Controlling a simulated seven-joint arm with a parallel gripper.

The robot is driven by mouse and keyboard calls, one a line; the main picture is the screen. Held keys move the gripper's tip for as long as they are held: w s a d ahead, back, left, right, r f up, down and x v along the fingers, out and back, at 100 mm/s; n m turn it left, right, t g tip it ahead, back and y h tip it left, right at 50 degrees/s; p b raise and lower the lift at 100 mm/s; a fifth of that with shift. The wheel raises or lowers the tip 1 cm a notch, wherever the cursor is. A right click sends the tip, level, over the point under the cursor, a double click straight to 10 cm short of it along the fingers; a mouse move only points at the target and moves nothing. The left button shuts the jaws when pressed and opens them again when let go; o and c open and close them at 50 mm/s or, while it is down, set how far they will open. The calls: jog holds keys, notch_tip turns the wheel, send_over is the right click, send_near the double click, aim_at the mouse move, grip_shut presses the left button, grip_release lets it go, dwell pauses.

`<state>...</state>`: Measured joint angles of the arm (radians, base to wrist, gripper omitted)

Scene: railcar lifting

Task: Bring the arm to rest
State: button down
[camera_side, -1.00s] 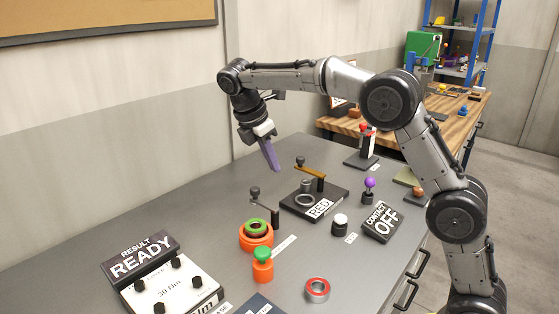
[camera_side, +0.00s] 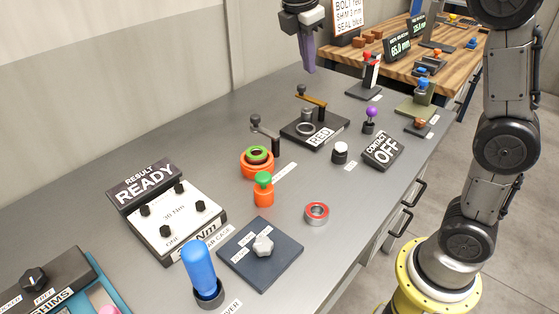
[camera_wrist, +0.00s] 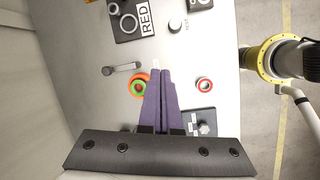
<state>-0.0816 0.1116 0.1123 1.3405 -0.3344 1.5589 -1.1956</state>
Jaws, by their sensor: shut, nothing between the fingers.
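My gripper (camera_side: 309,68) hangs above the far part of the grey bench in the side view, its purple fingers pointing down. In the wrist view my gripper (camera_wrist: 161,72) shows its two purple fingers together with nothing between them. It is apart from everything on the bench. My arm rises from a yellow base ring at the right of the side view, and its upper part runs out of the frame at the top.
The bench (camera_side: 120,160) holds a "RED" block (camera_side: 315,130), a "CONTACT OFF" sign (camera_side: 383,150), orange-and-green rings (camera_side: 257,162), a red-rimmed ring (camera_side: 317,213), a "READY" panel (camera_side: 145,185) and a blue-handled tool (camera_side: 200,268). A wooden table (camera_side: 400,78) stands behind. Clear floor lies right.

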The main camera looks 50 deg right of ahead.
jog(key=s+r+m+t+y, duration=0.1)
jog(key=s+r+m+t, duration=0.15)
jog(key=s, duration=0.75)
jog(key=s+a+f+m+t+y, duration=0.2)
jog(key=s+a+f+m, duration=0.2)
jog(key=s+f+m, duration=0.8)
jog(key=shift+s+f+y, duration=0.2)
jog(key=shift+f+y, duration=0.2)
jog(key=shift+f, duration=0.25)
jog(key=shift+t, duration=0.25)
